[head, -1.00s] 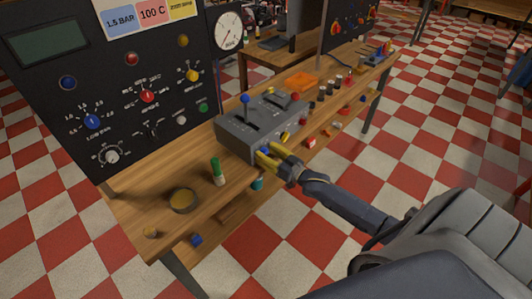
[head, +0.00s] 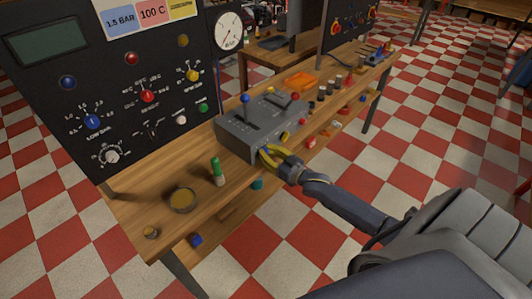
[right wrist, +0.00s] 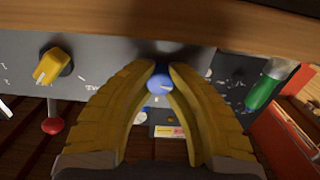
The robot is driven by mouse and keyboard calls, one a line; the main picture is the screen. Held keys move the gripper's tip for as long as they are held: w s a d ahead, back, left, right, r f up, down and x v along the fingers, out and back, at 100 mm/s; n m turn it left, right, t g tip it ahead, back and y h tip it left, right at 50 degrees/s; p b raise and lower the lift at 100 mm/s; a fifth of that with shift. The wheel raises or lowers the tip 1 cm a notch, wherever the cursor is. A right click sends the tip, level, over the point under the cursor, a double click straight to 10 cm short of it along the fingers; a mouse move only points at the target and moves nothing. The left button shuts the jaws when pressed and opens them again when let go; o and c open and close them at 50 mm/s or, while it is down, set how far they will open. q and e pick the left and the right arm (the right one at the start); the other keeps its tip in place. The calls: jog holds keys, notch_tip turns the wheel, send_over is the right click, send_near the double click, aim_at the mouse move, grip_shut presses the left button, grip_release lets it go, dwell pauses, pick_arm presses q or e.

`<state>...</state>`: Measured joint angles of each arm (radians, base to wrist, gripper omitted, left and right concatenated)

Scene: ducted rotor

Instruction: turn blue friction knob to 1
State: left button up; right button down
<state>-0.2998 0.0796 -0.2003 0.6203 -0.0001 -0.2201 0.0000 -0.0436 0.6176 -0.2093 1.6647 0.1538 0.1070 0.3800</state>
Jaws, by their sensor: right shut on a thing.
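The grey lever box (head: 240,138) stands on the wooden bench in the head view. A small blue knob (head: 265,149) shows at its front face, mostly hidden by my right gripper. In the right wrist view the blue knob (right wrist: 160,84) sits between the tips of the yellow fingers, with a light mark on its face. My right gripper (head: 268,155) is shut on this knob. Its fingertips (right wrist: 161,75) touch it from both sides. The scale numbers around the knob are hidden or too small to read. My left gripper is not in view.
A yellow knob (right wrist: 53,66) is beside the blue one on the box face. A green-capped bottle (head: 218,172) and a round dish (head: 183,199) stand on the bench at left. A dark control panel (head: 120,75) rises behind. The bench's front left is mostly clear.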

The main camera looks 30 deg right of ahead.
jog(key=shift+r, duration=0.1)
jog(key=c, duration=1.1)
grip_release()
jog(key=shift+c, duration=0.2)
jog(key=v, duration=1.2)
jog(key=shift+n, duration=0.3)
